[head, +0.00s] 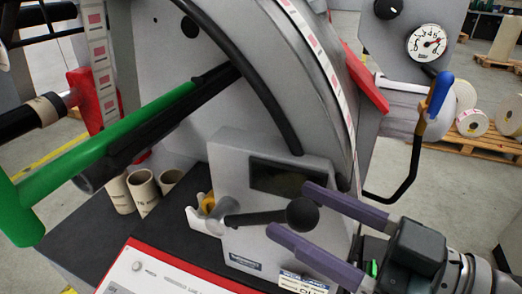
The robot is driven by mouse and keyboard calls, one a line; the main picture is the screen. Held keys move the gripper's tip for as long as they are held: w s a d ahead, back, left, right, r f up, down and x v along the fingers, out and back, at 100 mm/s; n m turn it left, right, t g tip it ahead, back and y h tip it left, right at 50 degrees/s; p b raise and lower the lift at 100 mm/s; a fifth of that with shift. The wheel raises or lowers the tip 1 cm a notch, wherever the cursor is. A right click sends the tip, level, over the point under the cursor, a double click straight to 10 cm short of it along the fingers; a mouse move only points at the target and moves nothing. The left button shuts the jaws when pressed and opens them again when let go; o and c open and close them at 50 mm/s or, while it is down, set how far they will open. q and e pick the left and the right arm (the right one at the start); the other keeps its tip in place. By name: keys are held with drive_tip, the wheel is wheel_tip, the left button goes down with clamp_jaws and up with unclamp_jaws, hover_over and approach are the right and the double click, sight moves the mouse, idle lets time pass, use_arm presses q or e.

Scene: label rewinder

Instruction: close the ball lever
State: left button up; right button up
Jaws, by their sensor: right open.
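The ball lever (258,217) is a black bar with a round black ball knob (302,214) at its right end. It lies nearly level across the front of a grey housing (240,165), below a dark window. My right gripper (290,210) comes in from the lower right with two purple fingers. It is open, one finger above and one below the knob, with the knob between them in the picture. I cannot tell whether a finger touches it. My left gripper is not in view.
A green roller (110,150) with a black bar slants across the left. Cardboard cores (143,190) stand on the dark table (90,235). A blue-handled valve (438,95) and a gauge (427,43) are at the right. A red-edged panel (150,272) lies in front.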

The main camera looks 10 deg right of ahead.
drive_tip(key=shift+w+a, duration=0.35)
drive_tip(key=shift+w, duration=0.1)
clamp_jaws()
idle(0.4)
idle(0.8)
